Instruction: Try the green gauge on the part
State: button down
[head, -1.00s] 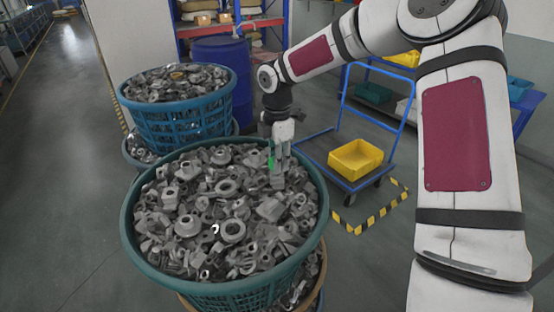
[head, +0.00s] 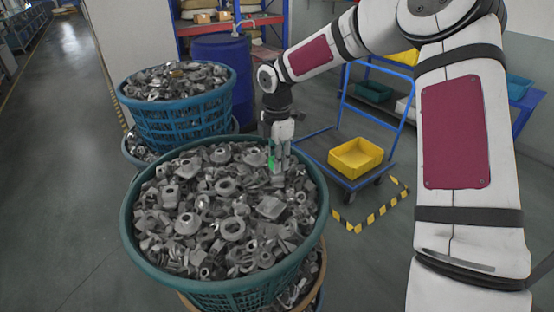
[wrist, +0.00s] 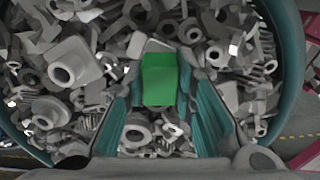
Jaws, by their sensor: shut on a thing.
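The green gauge (wrist: 160,80) is a small green block between the fingers of my gripper (wrist: 161,66) in the wrist view. My gripper is shut on it. In the head view my gripper (head: 279,166) points down over the back right of the green-rimmed basket (head: 128,232), and a bit of green shows at its left side. Grey metal parts (head: 228,187) of mixed shapes fill this basket. Which one is the part for the gauge cannot be told. Whether the gauge touches any part is hidden.
A blue basket (head: 150,128) of similar parts stands behind on the left, near a blue drum (head: 222,75). A blue trolley (head: 345,178) with a yellow bin (head: 356,158) stands to the right. The floor at far left is clear.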

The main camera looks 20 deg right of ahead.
dwell(0.6)
jog(key=shift+r+p, duration=0.3)
jog(key=shift+r, duration=1.2)
jog(key=shift+r, duration=0.1)
jog(key=shift+r+p, duration=0.3)
jog(key=shift+r, duration=1.65)
